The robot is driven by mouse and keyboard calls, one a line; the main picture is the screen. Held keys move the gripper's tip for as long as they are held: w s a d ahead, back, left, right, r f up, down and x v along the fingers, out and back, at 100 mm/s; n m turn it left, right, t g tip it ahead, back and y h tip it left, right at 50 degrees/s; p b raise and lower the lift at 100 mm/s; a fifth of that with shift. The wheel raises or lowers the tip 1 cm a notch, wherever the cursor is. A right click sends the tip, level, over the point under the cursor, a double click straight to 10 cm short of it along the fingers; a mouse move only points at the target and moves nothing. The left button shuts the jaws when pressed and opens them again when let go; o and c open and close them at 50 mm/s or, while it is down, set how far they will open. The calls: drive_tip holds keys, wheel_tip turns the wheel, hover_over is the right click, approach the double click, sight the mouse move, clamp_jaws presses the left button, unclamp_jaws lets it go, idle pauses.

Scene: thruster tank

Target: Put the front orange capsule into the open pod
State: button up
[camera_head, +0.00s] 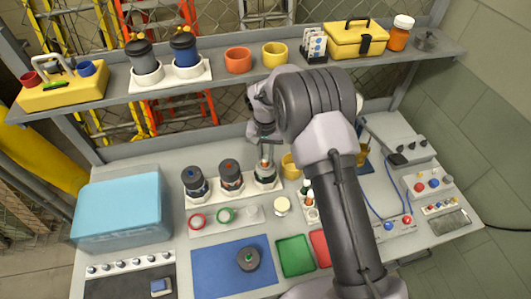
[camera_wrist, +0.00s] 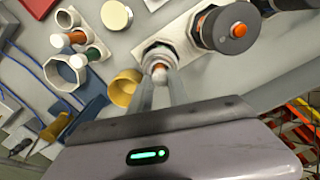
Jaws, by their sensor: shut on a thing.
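My gripper (camera_wrist: 160,92) is shut on a capsule with an orange band and a pale end (camera_wrist: 159,69), which I take for the front orange capsule. Its fingers point down over the open pod (camera_wrist: 157,48), a pale hexagonal cup at the right end of the pod row, also in the head view (camera_head: 265,181). The capsule's end is at the pod's mouth; how deep it sits I cannot tell, as the fingers hide part of it. In the head view, my gripper (camera_head: 266,157) is right above that pod.
A closed pod with an orange knob (camera_wrist: 230,30) stands close beside the open one. A yellow cup (camera_wrist: 125,88) is on the other side. A capsule holder (camera_wrist: 85,45) with orange and green capsules lies beyond. A shelf (camera_head: 225,85) runs behind the table.

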drive_tip(key=o, duration=0.9)
wheel_tip(320, 180, up, 17)
drive_tip(key=shift+r+p, duration=0.2)
drive_tip(key=shift+p, duration=0.75)
